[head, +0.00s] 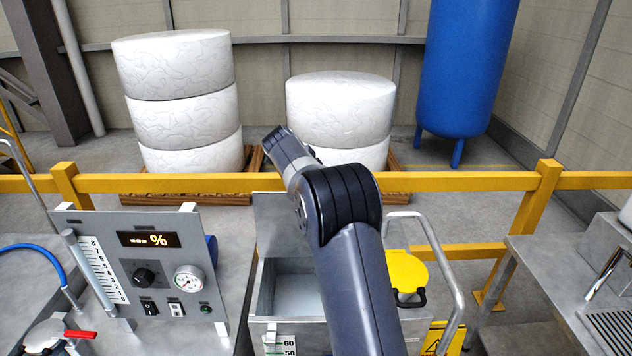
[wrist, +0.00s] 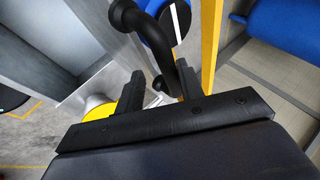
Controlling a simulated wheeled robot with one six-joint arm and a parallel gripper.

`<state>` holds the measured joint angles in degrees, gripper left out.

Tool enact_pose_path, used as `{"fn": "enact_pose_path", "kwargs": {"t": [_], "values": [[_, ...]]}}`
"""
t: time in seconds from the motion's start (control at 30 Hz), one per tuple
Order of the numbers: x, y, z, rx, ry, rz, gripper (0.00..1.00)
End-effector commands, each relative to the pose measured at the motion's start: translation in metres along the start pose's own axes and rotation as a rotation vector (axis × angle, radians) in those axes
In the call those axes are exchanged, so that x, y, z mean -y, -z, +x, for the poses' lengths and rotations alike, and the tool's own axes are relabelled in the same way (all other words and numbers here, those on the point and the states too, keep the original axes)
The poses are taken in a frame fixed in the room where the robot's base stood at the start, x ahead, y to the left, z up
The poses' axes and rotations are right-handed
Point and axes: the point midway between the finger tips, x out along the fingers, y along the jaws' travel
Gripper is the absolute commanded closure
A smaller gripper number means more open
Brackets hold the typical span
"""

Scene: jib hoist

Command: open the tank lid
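The tank (head: 262,300) stands at the bottom middle of the head view, with its inside showing. A grey panel, which looks like the tank lid (head: 276,215), stands upright at its back edge. My arm hides part of the tank and lid, and my gripper is hidden in the head view. In the wrist view, a black curved handle (wrist: 158,50) runs down between the two fingers of my gripper (wrist: 160,88). The fingers stand apart around it, with a gap showing on the left side. The handle's lower end is partly hidden by my gripper.
A control panel (head: 110,262) with a gauge stands left of the tank. A yellow round cover (head: 406,268) and a grey tubular rail (head: 445,262) are on the right. A yellow guard rail (head: 460,181) crosses behind. Another metal unit (head: 560,265) is at far right.

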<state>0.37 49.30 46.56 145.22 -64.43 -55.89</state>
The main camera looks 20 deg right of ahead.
Motion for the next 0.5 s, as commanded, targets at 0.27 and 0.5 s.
{"fn": "enact_pose_path", "kwargs": {"t": [0.27,0.5], "values": [[0.0,-0.001,-0.037,0.003,0.005,0.0,0.64],[0.0,-0.001,-0.085,0.002,0.004,0.001,0.64]]}}
